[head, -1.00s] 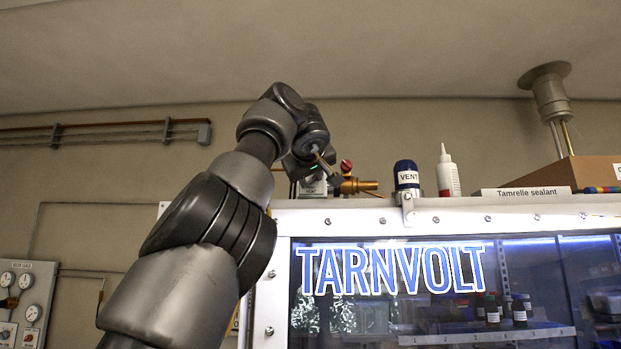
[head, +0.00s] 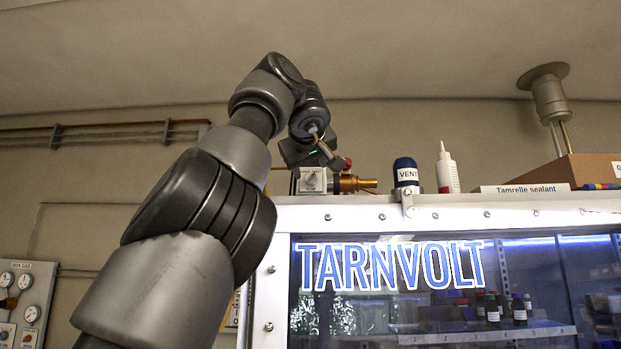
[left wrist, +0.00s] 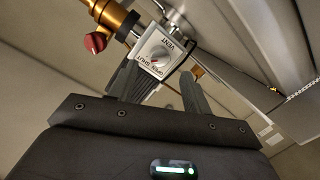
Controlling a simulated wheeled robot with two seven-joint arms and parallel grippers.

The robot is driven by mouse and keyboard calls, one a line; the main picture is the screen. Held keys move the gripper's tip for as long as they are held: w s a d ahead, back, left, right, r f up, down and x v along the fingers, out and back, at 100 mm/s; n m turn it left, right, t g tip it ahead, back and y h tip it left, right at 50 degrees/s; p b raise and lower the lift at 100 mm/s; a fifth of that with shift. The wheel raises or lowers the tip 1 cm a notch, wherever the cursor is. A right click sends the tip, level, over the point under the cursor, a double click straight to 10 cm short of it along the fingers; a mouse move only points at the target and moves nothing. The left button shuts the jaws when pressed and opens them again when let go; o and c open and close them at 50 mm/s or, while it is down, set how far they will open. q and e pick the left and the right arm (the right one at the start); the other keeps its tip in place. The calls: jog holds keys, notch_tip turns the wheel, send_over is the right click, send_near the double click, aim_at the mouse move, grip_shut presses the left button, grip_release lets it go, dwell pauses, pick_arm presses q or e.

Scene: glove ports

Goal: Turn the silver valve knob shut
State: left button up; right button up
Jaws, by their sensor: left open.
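A pale, silver-edged square valve piece with a label reading VENT and OPEN–SHUT (left wrist: 160,50) sits ahead of my left gripper, and it also shows on top of the cabinet in the head view (head: 312,180). A small red mark shows on its face. In the head view the left gripper (head: 316,155) is just above the piece. My right gripper is not in view.
A brass fitting (head: 356,184) with a red knob (left wrist: 95,42) stands beside the valve piece. Further right on the cabinet top (head: 450,212) are a blue-capped VENT cylinder (head: 406,173), a white bottle (head: 447,168) and a cardboard box (head: 590,170).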

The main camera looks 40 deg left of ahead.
pick_arm(q)
jog(key=v, duration=0.6)
jog(key=shift+b, duration=0.3)
jog(key=shift+s+d+r, duration=0.1)
jog(key=shift+s+d, duration=0.05)
jog(key=shift+d, duration=0.05)
